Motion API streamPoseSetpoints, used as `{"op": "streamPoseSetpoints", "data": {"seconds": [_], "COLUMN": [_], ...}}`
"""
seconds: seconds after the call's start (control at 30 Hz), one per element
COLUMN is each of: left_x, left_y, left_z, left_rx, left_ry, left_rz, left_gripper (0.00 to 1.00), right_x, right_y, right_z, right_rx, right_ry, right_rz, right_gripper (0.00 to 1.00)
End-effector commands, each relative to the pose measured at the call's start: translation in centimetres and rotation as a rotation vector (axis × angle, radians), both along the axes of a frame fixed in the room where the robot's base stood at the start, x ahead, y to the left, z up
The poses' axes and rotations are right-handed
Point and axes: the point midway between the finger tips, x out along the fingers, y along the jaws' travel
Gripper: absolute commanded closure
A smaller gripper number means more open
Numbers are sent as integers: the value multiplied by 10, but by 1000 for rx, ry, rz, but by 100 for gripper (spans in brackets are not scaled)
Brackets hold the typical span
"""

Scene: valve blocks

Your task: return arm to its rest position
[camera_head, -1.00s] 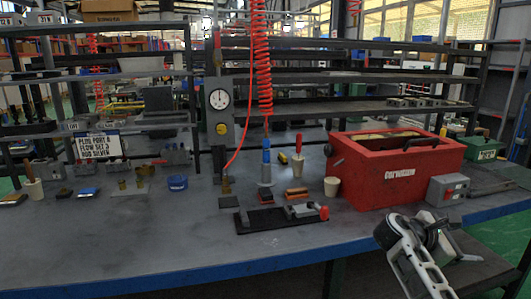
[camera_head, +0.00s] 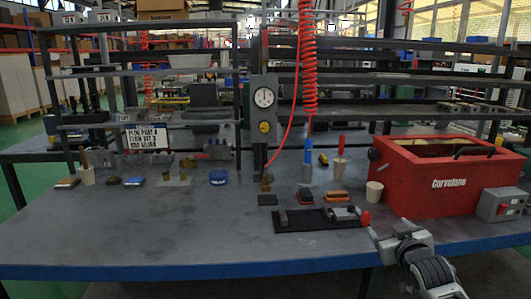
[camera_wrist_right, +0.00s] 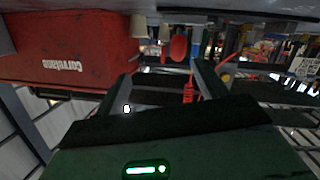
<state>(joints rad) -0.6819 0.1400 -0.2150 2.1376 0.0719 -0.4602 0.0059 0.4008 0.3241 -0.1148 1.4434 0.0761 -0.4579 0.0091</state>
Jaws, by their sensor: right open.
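My right arm comes in at the lower right of the head view. Its right gripper (camera_head: 389,230) is open and empty, by the blue front edge of the workbench (camera_head: 230,262). A red toolbox (camera_head: 440,182) stands on the bench behind it and to the right. The right wrist view is upside down; there the two fingers of the right gripper (camera_wrist_right: 166,82) are apart with nothing between them. The red toolbox also shows in the wrist view (camera_wrist_right: 62,45) at upper left. My left gripper is not in view.
A black plate with a grey fixture (camera_head: 320,220) and red knob lies just left of the gripper. A pale cup (camera_head: 374,191) and a grey switch box (camera_head: 503,204) stand near the toolbox. The bench's left front is clear.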

Motion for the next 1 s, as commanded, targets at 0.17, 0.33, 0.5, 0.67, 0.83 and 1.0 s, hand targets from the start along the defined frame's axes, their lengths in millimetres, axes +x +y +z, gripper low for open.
{"op": "streamPoseSetpoints", "data": {"seconds": [0.17,0.33,0.5,0.67,0.83,1.0], "left_x": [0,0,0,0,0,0], "left_y": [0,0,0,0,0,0], "left_z": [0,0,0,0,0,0], "left_rx": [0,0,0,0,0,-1], "left_ry": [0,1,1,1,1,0], "left_rz": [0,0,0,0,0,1], "left_gripper": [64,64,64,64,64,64], "right_x": [-53,-137,-243,-313,-343,-346], "right_y": [41,91,139,164,174,175], "right_z": [-62,-123,-161,-166,-163,-162], "right_rx": [27,90,192,272,311,314], "right_ry": [86,193,312,388,421,424], "right_rz": [65,139,195,208,208,207], "right_gripper": [29,29,29,29,29,29]}}
